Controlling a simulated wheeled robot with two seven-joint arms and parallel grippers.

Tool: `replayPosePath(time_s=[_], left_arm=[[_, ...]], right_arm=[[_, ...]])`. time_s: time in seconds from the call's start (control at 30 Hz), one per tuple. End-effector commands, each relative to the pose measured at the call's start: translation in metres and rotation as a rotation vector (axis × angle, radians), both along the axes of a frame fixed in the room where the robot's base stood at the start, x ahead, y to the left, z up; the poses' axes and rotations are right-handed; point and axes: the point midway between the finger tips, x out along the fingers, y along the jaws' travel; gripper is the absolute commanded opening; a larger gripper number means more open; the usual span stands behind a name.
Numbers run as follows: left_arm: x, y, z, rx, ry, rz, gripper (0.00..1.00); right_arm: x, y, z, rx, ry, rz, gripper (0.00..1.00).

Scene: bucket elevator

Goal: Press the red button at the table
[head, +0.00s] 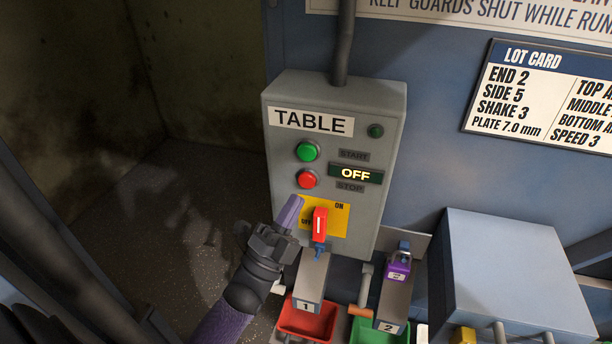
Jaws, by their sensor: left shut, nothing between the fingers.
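The red button (307,179) sits on the front of a grey control box (375,200) labelled TABLE. It lies below a green button (306,151) and left of the word STOP. A lit display (356,174) beside it reads OFF. My left gripper (290,210) is shut and empty, its fingertips a little below and left of the red button. The fingers are in front of the left edge of a yellow plate (336,214). A red rotary switch (320,224) on that plate is right of the fingertips. My right gripper is not in view.
A blue-grey housing (510,265) stands at the right. A lot card (545,95) hangs on the blue wall.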

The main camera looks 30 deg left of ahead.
Motion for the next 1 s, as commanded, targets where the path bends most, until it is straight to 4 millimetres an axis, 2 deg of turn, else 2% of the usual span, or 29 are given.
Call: replayPosePath(time_s=[0.3, 1.0], left_arm=[[-0.025, -0.006, 0.001, -0.001, 0.0, -0.001, 0.0], [-0.025, -0.006, 0.0, 0.001, 0.0, -0.001, 0.0]], right_arm=[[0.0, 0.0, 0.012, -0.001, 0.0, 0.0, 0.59], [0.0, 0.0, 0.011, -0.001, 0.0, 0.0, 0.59]])
